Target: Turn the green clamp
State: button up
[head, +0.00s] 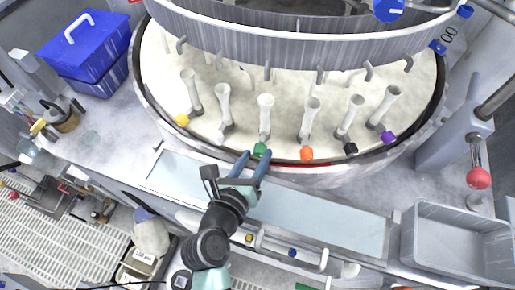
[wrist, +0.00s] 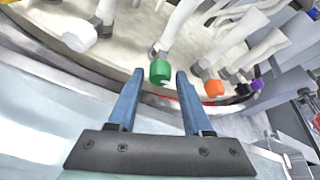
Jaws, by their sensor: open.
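The green clamp (head: 260,149) sits at the front rim of the round polishing platen, at the lower end of a pale post. It also shows in the wrist view (wrist: 160,72), just beyond and between the fingertips. My gripper (head: 256,155) is open, with its two blue fingers pointing at the clamp. In the wrist view my gripper (wrist: 158,78) has a finger on either side of the line to the clamp, and nothing is held. Whether a finger touches the clamp I cannot tell.
An orange clamp (head: 306,153) is close to the right, then a black clamp (head: 350,149) and a purple clamp (head: 388,137). A yellow clamp (head: 182,120) is to the left. A blue box (head: 85,45) stands back left, a grey tray (head: 455,213) front right.

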jog(key=shift+x, duration=0.9)
grip_shut()
jog(key=shift+r+m+y+p, duration=0.15)
jog(key=shift+m+y+p, duration=0.15)
jog(key=shift+p, duration=0.65)
